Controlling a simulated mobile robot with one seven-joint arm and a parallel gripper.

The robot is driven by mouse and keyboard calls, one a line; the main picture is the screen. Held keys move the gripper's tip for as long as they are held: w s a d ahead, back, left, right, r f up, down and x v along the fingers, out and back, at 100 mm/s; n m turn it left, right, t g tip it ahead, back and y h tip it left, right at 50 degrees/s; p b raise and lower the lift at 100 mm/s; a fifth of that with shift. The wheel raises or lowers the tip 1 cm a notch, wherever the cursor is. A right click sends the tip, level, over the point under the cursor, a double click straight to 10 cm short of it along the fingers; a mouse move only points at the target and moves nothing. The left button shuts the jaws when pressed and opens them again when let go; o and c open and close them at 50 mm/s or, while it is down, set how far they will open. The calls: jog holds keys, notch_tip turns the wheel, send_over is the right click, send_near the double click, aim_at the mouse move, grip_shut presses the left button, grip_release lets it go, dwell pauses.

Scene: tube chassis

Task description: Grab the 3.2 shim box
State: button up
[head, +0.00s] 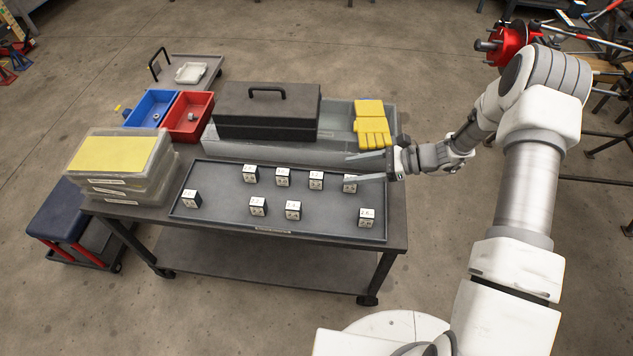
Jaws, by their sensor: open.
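Several small dark shim boxes with white labelled tops stand apart on a shallow grey tray (220,208). The labels are too small to read surely, so I cannot tell which is the 3.2 box. In the back row are boxes at the left (250,174), middle (282,177), right of middle (316,180) and far right (350,184). In front are a far-left box (189,199), two middle boxes (258,207) (293,211) and a right box (367,218). My gripper (357,168) is open and empty, its fingers pointing left near the back-row far-right box, partly overlapping it in view.
The tray lies on a dark cart (330,249). Behind it stand a black toolbox (267,110), yellow gloves (372,125), and red (188,118) and blue (151,109) bins. Clear cases (122,165) are stacked at left. Tray space between the boxes is bare.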

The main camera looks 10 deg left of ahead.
aim_at(322, 175)
jog(key=b+x, duration=0.1)
jog(key=x, duration=0.7)
jog(key=shift+a+f+b, duration=0.15)
jog(key=shift+b, duration=0.25)
grip_shut()
